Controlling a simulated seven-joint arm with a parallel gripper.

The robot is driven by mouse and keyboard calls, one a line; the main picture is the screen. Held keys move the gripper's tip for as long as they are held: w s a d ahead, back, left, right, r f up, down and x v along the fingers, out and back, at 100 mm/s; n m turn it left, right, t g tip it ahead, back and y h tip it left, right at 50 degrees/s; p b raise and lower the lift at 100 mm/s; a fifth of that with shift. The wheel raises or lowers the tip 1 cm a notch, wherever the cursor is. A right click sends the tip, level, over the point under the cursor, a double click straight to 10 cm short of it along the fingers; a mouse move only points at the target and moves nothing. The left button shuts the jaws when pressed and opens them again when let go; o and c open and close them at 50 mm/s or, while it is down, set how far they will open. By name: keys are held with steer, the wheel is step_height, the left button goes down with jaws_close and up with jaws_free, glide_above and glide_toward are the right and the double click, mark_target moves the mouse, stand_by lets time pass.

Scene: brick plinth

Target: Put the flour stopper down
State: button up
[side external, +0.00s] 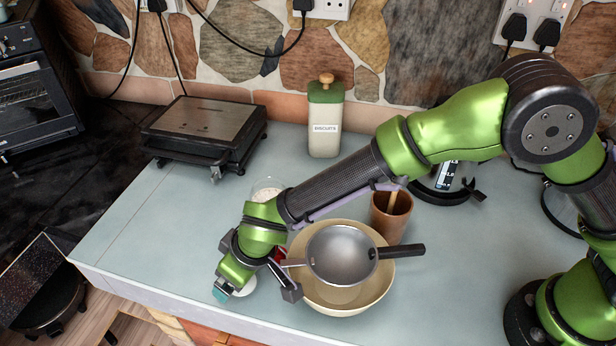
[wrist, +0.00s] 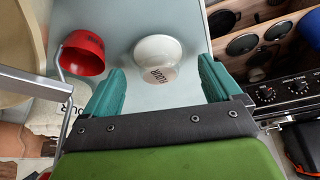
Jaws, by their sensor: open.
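A white round piece (wrist: 158,50) with upside-down lettering that seems to read FLOUR shows in the wrist view; I take it as the flour stopper. In the side external view a white piece (side external: 244,287) shows partly behind my gripper, low at the counter's front edge. My gripper (wrist: 160,85) is open. The white piece is in line with the gap between its teal fingertips, with clear space on both sides. My gripper (side external: 221,291) points down in the side view. One finger is mostly hidden there, and I cannot tell the exact height between fingertips and piece.
A red cup (wrist: 83,53) stands close beside the white piece. A cream bowl (side external: 381,286) with a metal sieve (side external: 341,254) across it is right of my gripper.

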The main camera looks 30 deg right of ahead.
steer(key=shift+r, duration=0.15)
steer(key=v, duration=1.2)
steer(key=w+d+r+m, duration=0.1)
steer(key=d+r+m, duration=0.1)
steer(key=d+r, duration=0.5)
steer(key=w+d+r+m, duration=0.1)
steer(key=d+r+m, duration=0.1)
steer(key=d, duration=0.9)
steer(key=s+d+r+m+t, duration=0.1)
steer(key=s+d+m, duration=0.2)
steer(key=d, duration=0.6)
steer(key=s+d+r+m+t, duration=0.1)
steer(key=s+d+m+t, duration=0.1)
steer(key=s+d, duration=0.6)
steer(key=shift+s+d+r+m, duration=0.15)
steer(key=shift+d+r+m, duration=0.1)
steer(key=shift+d+m, duration=0.2)
